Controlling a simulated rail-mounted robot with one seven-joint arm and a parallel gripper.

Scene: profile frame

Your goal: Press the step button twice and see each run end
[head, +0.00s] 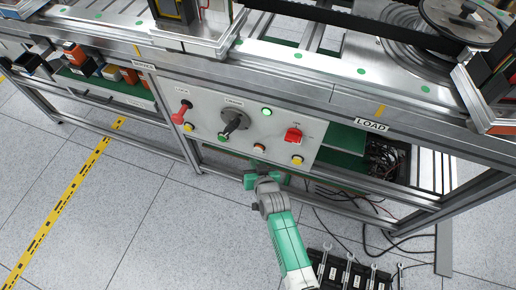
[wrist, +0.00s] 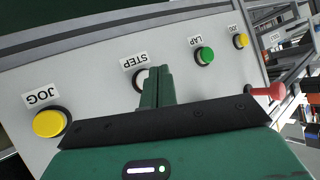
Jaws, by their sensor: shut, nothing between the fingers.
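My gripper (head: 262,180) shows below the panel's lower edge in the head view. In the wrist view my gripper (wrist: 158,72) has its green fingers shut together with nothing between them, their tips over the right side of the step button. I cannot tell whether they touch it.
A green LAP button (wrist: 204,56) and yellow JOG buttons (wrist: 50,122) flank the step button. Above are a lit green lamp (head: 267,112), a black rotary knob (head: 234,121) and a red switch (head: 293,135). A red lever (head: 182,110) sticks out at left.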

